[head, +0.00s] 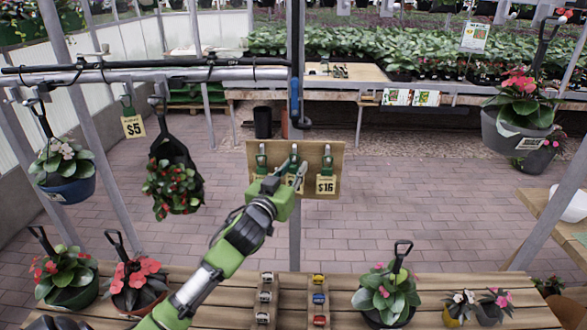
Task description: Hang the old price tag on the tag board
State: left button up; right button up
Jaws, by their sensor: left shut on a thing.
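The tag board (252,153) is a wooden panel on the post at the centre, with several green-topped tags in a row. The right tag (325,185) reads $16; the left tag is partly covered by my gripper. My left gripper (297,178) is in front of the board at the middle position, shut on a price tag (294,158). Only its green top and a little yellow show. I cannot tell whether it hangs on the board's hook. Another tag (132,126), reading $5, hangs from the rail at left. My right gripper is not in view.
Hanging baskets (175,182) hang from the rail (150,75) at left, and another basket (515,128) hangs at right.

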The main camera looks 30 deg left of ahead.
pick_arm(q)
jog(key=shift+f, duration=0.15)
jog(key=o, duration=0.9)
jog(key=shift+w, duration=0.1)
jog(key=shift+a+f, duration=0.1)
jog(key=s, duration=0.4)
jog(key=s+d, duration=0.1)
jog(key=s, duration=0.3)
jog(key=s+d, duration=0.1)
jog(key=s, duration=0.2)
jog(key=shift+s+d, duration=0.2)
jog(key=shift+s, duration=0.2)
